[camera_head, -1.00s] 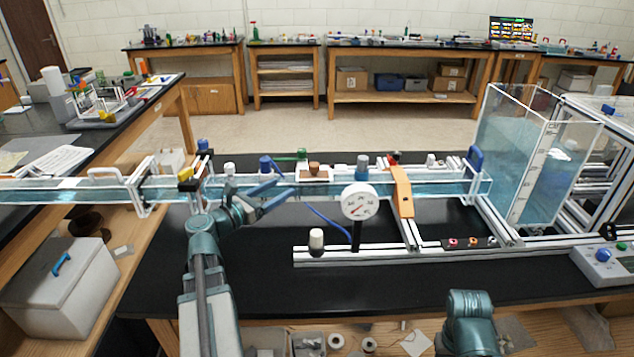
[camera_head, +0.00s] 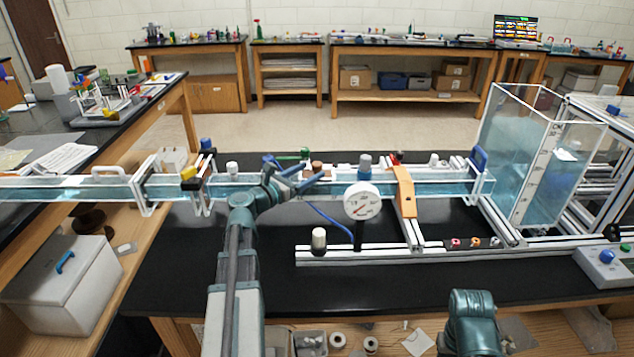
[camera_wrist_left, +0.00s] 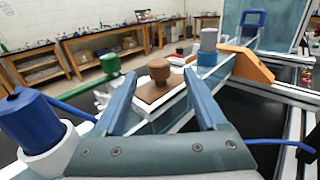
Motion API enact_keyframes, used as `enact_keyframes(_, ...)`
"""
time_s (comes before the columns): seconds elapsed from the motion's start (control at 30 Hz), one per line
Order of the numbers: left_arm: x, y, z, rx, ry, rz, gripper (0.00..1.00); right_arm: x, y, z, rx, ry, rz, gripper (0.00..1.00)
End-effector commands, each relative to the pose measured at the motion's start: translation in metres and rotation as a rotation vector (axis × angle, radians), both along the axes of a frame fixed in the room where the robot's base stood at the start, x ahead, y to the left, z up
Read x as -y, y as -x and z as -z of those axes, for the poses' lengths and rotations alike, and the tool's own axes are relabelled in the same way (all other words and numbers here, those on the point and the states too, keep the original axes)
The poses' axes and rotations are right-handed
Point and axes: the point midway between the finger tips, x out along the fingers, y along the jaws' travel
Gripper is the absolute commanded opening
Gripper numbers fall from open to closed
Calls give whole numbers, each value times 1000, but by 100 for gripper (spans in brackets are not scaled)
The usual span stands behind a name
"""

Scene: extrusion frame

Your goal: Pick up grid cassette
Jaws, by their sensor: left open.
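The likely grid cassette is a brown plate with a round brown knob and a pale edge, set in the top of the clear water channel (camera_head: 225,188). Its knob (camera_head: 317,166) shows just past my left gripper in the head view. In the left wrist view the knob (camera_wrist_left: 159,70) and plate (camera_wrist_left: 152,92) appear between the fingertips. My left gripper (camera_head: 312,174) is open and empty, reaching over the channel from the near side; its fingers also frame the knob in the wrist view (camera_wrist_left: 161,80). Contact cannot be told. My right gripper is out of view.
A round white gauge (camera_head: 361,201) and an orange bracket (camera_head: 404,191) stand right of the gripper. A blue knob (camera_wrist_left: 33,118) and a green-handled fitting (camera_wrist_left: 104,72) are close on the left. A tall clear tank (camera_head: 515,165) stands at right. The black bench (camera_head: 190,285) is clear in front.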

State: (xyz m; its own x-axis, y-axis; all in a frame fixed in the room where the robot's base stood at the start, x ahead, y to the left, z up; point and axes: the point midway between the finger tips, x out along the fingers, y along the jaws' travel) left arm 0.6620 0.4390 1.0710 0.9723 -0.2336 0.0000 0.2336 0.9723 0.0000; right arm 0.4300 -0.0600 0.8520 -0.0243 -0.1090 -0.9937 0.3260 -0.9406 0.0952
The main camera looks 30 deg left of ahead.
Motion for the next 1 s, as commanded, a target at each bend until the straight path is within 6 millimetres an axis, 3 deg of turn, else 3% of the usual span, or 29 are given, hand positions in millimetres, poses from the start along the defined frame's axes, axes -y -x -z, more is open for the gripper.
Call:
enact_keyframes(0.13, 4, -22, 0, 0, 0, 2, 74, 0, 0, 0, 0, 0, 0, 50)
enact_keyframes(0.37, 5, -24, 0, 0, 0, -1, 74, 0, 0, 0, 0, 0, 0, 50)
enact_keyframes(0.8, 5, -24, 0, 0, 0, -1, 0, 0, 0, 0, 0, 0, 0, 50)
enact_keyframes(1.0, 5, -24, 0, 0, 0, -1, 0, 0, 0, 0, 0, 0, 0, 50)
